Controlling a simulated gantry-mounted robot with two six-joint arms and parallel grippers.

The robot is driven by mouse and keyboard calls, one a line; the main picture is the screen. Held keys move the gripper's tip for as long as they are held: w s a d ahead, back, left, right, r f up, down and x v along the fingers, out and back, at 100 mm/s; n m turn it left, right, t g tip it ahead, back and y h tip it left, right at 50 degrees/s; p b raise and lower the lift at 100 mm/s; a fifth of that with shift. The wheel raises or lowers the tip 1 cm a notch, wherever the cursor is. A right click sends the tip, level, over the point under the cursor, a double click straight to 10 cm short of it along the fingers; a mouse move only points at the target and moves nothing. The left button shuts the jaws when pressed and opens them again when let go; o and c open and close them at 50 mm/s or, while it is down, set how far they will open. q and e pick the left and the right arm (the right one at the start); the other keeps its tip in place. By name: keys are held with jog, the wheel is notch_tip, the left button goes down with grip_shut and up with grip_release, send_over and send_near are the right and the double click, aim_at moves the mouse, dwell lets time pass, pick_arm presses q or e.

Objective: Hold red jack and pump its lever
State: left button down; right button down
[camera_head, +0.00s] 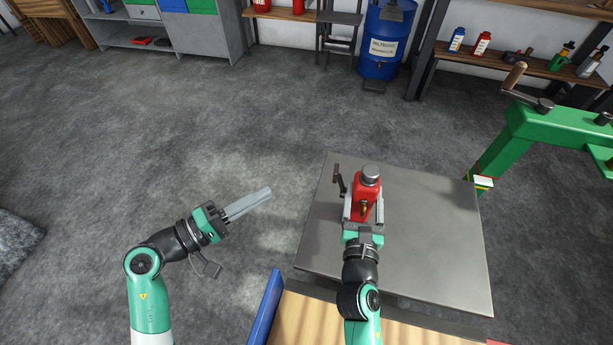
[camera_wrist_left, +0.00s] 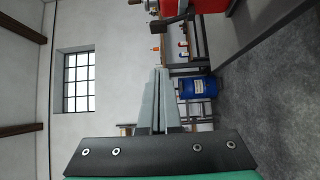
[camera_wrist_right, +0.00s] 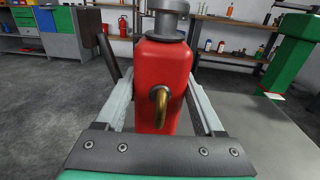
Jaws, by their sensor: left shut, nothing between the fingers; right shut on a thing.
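The red jack (camera_head: 365,193) stands upright on the grey metal table, with a grey cylindrical top and a brass hook-shaped fitting on its front. Its dark lever (camera_head: 338,180) sticks up on the jack's left side; it also shows in the right wrist view (camera_wrist_right: 106,55). My right gripper (camera_head: 362,208) is shut on the jack body, one finger on each side (camera_wrist_right: 160,105). My left gripper (camera_head: 268,192) is shut and empty, to the left of the table and apart from the lever. In the left wrist view its fingers (camera_wrist_left: 160,75) lie together.
The grey metal tabletop (camera_head: 440,240) is bare around the jack. A green crane-like frame (camera_head: 545,125) stands at the right. A blue barrel (camera_head: 381,45) and shelves (camera_head: 520,65) are at the back. Open floor (camera_head: 190,120) lies to the left.

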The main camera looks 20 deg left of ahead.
aim_at(336, 173)
pick_arm(q)
jog(key=shift+w+d, duration=0.1)
jog(key=s+d+x, duration=0.1)
jog(key=d+x, duration=0.1)
jog(key=x, duration=1)
jog(key=shift+d, duration=0.3)
jog(key=shift+r, duration=0.1)
